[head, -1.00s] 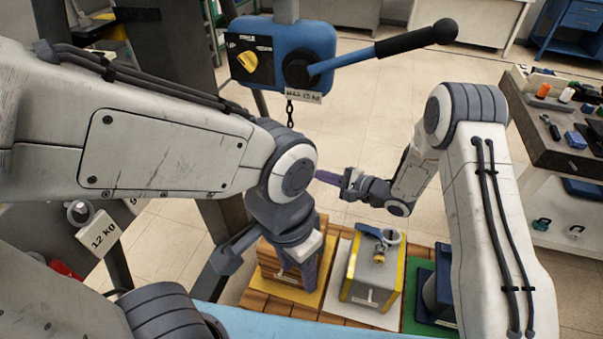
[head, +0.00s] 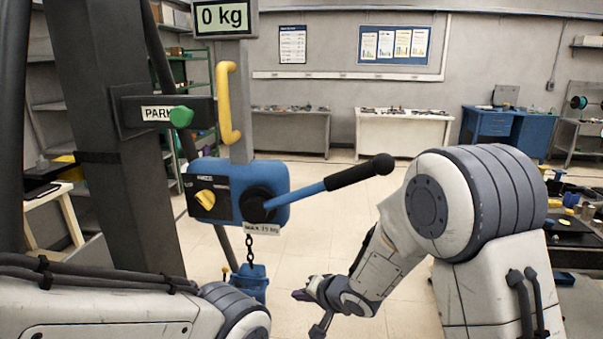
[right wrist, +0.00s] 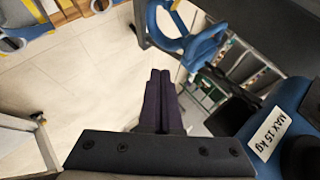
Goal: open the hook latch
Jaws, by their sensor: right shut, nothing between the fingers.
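The blue hook block (head: 248,284) hangs on a short chain (head: 250,250) below the blue hoist (head: 236,192). In the right wrist view, the blue hook (right wrist: 205,45) shows at the upper middle, beyond and to the right of the fingertips. I cannot make out its latch clearly. My right gripper (head: 300,294) is to the right of the hook block in the head view, apart from it. Its dark fingers (right wrist: 160,78) are shut and empty. My left arm shows at the lower left, but its gripper is out of the picture.
The hoist's long lever (head: 330,186) sticks out to the right above my right gripper. A dark post (head: 105,150) with a PARK bracket (head: 150,115) stands at left. A display (head: 222,17) reads 0 kg. The floor behind is clear.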

